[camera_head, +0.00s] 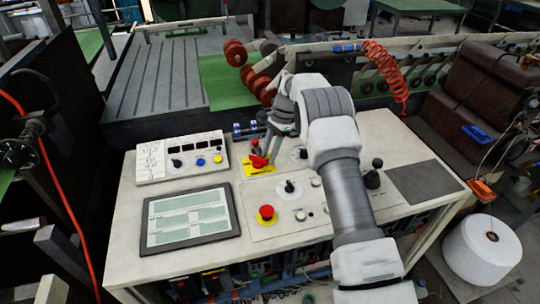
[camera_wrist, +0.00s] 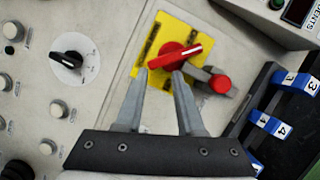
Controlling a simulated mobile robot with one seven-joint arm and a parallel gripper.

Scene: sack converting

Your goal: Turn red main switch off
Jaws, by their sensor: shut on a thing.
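The red main switch (camera_wrist: 172,56) is a round red knob with a bar handle with a pale stripe, on a yellow plate (camera_wrist: 148,48). In the head view the red switch (camera_head: 258,161) and its yellow plate (camera_head: 246,168) are at the back middle of the control desk. My gripper (camera_wrist: 160,72) reaches the handle with its two fingertips at the near side of the knob. The fingers are apart by about the knob's width and shut on the switch. In the head view my gripper (camera_head: 268,150) partly hides the area behind the switch. The handle sits slanted across the plate.
A red-capped lever (camera_wrist: 220,84) stands close right of the switch. A black selector knob (camera_wrist: 68,58) is to the left, and blue numbered blocks (camera_wrist: 272,124) are at right. In the head view a red mushroom button (camera_head: 266,213) and a tablet (camera_head: 188,219) are nearer.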

